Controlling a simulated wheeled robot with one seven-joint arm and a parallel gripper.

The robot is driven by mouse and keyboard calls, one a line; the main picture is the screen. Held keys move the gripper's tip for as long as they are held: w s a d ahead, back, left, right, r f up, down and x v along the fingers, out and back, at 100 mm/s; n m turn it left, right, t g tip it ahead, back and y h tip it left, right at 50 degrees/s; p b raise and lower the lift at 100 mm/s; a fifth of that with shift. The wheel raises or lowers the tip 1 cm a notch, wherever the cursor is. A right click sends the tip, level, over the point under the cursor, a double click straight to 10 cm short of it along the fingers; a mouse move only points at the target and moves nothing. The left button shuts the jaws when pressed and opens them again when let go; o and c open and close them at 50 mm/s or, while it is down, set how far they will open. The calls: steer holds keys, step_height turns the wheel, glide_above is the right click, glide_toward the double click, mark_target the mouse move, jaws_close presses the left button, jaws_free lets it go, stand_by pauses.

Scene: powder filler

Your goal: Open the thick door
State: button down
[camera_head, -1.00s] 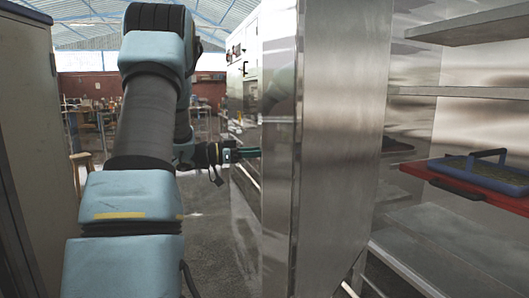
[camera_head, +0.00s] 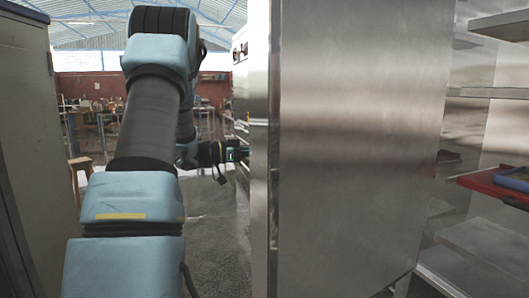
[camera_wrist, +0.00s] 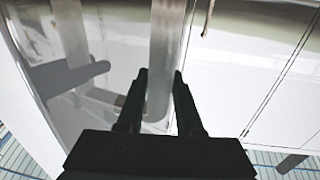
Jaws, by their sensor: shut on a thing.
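The thick door (camera_head: 350,130) is a tall brushed-steel slab that stands open in the head view, its broad face toward me and its narrow left edge (camera_head: 258,150) upright. The door's handle is a pale upright bar (camera_wrist: 165,60) in the wrist view. My gripper (camera_wrist: 160,76) is shut on this bar, one dark finger on each side of it. In the head view my gripper is at the far side of the door's left edge, and its fingertips and the handle are hidden there.
Right of the door is the steel interior with shelves (camera_head: 490,93) and a red tray (camera_head: 490,186) carrying a partly visible item. A tall grey cabinet (camera_head: 30,130) stands close on the left. A wooden stool (camera_head: 80,170) is farther back. Floor (camera_head: 215,240) shows clear between cabinet and door.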

steer(key=shift+w+r, duration=0.1)
steer(key=shift+w, duration=0.1)
steer(key=c, duration=0.6)
jaws_free()
steer(key=shift+a, duration=0.1)
steer(key=shift+a, duration=0.1)
steer(key=shift+s+a+b, duration=0.3)
steer(key=shift+a+b, duration=0.3)
steer(key=shift+a, duration=1.15)
steer(key=shift+s+a+b, duration=0.25)
steer(key=shift+a+b, duration=0.35)
steer(key=shift+a, duration=1.15)
steer(key=shift+s+a+b, duration=0.3)
steer(key=shift+a+b, duration=0.3)
steer(key=shift+a, duration=1.15)
